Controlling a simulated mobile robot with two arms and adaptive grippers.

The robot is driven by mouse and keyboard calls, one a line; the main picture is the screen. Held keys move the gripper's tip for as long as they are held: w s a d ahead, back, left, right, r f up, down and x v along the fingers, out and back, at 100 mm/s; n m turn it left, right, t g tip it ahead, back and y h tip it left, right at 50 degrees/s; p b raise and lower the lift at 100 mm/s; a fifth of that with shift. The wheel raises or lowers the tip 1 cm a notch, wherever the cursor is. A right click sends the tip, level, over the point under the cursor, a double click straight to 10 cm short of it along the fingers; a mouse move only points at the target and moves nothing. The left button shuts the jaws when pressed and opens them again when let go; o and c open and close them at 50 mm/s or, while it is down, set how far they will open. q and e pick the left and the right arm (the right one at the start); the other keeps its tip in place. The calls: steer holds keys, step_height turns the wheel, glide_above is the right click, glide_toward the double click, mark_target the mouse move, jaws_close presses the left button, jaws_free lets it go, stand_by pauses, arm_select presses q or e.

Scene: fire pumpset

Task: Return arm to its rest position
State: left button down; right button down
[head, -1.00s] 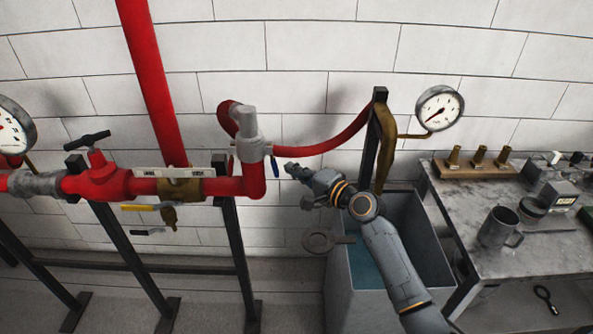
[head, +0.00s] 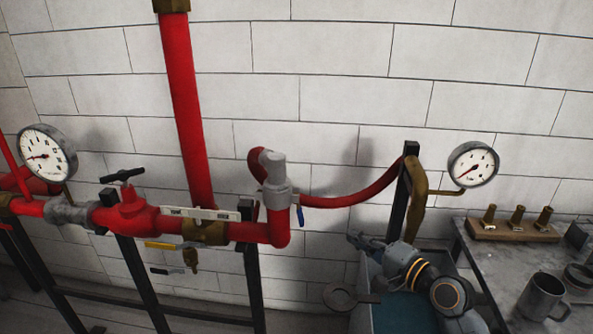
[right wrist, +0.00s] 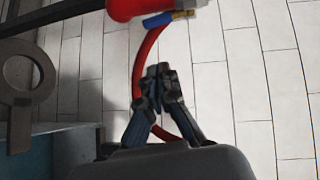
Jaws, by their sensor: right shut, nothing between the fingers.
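My right gripper (head: 362,240) is shut and empty in the head view. Its grey arm comes up from the lower right, in front of the blue-lined grey tank. In the right wrist view, the fingers of the gripper (right wrist: 158,72) meet at their tips, with the red hose (right wrist: 140,50) behind them. They look apart from the pipework. My left gripper is in neither view.
Red pipework (head: 130,215) with a valve runs along the white wall at left. A ring-shaped plate (head: 341,297) sits beside the tank. A bench (head: 480,258) at right holds a mug (head: 542,296) and brass fittings (head: 517,217).

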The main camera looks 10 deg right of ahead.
steer(key=s+a+f+n+g+h, duration=0.1)
steer(key=s+a+f+n+g, duration=0.2)
steer(key=s+f, duration=0.35)
steer(key=s+a+f+n+g+h, duration=0.1)
steer(key=s+a+f+n+g, duration=0.1)
steer(key=s+f+n, duration=0.35)
steer(key=s+d+f+n+g+h, duration=0.1)
steer(key=s+f+n+g+h, duration=0.2)
steer(key=s, duration=0.7)
steer(key=s+d+f+n+g+h, duration=0.1)
steer(key=s+d+f+g+h, duration=0.15)
steer(key=s+f, duration=0.55)
steer(key=s+f+g, duration=0.1)
steer(key=s+f, duration=0.1)
steer(key=f, duration=1.1)
steer(key=s+f+g, duration=0.1)
steer(key=s+f, duration=0.2)
steer(key=f, duration=0.9)
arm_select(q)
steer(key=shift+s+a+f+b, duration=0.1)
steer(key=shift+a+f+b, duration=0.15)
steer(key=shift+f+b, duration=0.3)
arm_select(e)
steer(key=s+d+f+g, duration=0.1)
steer(key=s+d+f, duration=0.1)
steer(key=s+f, duration=1.4)
steer(key=shift+d+n+h, duration=0.2)
steer(key=shift+n+h, duration=0.15)
